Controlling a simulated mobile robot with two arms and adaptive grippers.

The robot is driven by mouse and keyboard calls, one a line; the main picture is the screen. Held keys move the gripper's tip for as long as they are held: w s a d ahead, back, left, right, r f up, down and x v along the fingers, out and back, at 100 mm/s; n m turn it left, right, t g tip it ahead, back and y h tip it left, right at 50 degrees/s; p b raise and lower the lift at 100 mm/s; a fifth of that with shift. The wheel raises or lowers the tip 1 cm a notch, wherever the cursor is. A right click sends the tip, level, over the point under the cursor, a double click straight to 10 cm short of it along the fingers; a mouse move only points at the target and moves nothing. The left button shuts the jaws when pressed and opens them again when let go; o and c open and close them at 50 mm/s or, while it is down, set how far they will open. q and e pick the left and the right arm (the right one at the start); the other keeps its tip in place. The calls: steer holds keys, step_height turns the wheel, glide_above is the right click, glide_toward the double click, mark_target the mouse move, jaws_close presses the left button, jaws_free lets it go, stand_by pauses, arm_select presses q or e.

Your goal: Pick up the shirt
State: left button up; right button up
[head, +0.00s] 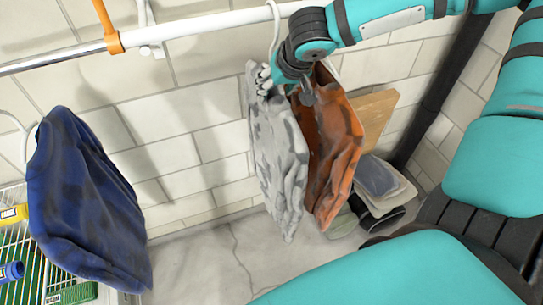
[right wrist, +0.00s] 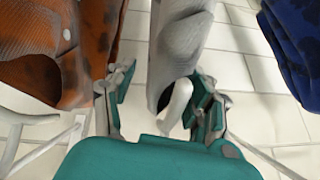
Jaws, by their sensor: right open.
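A grey-white shirt (head: 272,150) hangs from the rail on a white hanger (head: 275,30). A rust-orange shirt (head: 332,145) hangs close beside it on the right, and a blue shirt (head: 85,205) hangs apart at the far left. My right gripper (head: 284,88) is open at the top of the grey-white shirt. In the right wrist view, the fingers of the right gripper (right wrist: 160,92) stand on either side of the grey-white shirt (right wrist: 180,45) and a white hanger part (right wrist: 177,103). The gripper hides part of the shirt's top. My left gripper is out of view.
A white rail (head: 215,22) with an orange bracket (head: 108,25) crosses the top. A wire rack (head: 40,235) with small items stands at the left. A wooden board (head: 374,115) and dark pole (head: 440,90) are behind the orange shirt. Floor between blue and grey shirts is clear.

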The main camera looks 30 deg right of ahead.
steer(key=shift+s, duration=0.1)
jaws_close()
stand_by(0.3)
steer(key=shift+r, duration=0.2)
